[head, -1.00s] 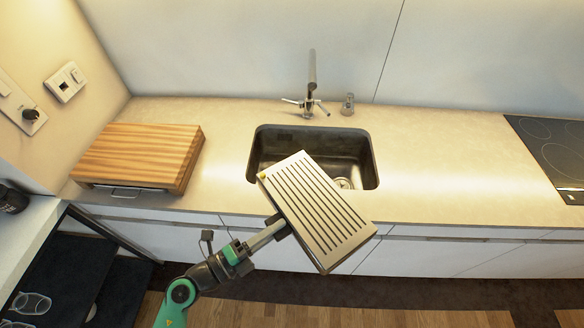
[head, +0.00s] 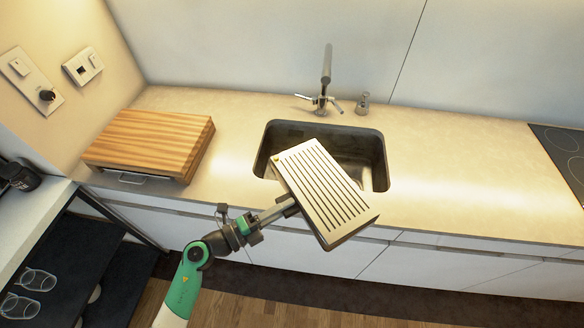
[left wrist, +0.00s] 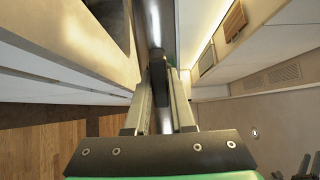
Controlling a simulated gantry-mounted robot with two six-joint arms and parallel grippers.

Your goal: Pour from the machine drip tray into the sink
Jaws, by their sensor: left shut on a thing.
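The machine drip tray (head: 325,190) is a flat, light metal tray with dark slots on its upper face. In the head view it is in front of and partly over the sink (head: 372,146), hiding the near-left part of the basin. Its slotted face is tilted in the picture; I cannot tell whether any liquid is in it. My left gripper (head: 291,206) is shut on the tray's left edge. In the left wrist view the fingers (left wrist: 160,80) close on a dark part, and the tray shows edge-on. My right gripper is not in view.
A faucet (head: 325,80) stands behind the sink, with a small metal dispenser (head: 363,103) beside it. A wooden board (head: 148,140) lies on the counter at left. A cooktop (head: 565,150) is at far right. Glasses (head: 30,290) stand at lower left. The counter (head: 460,160) right of the sink is clear.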

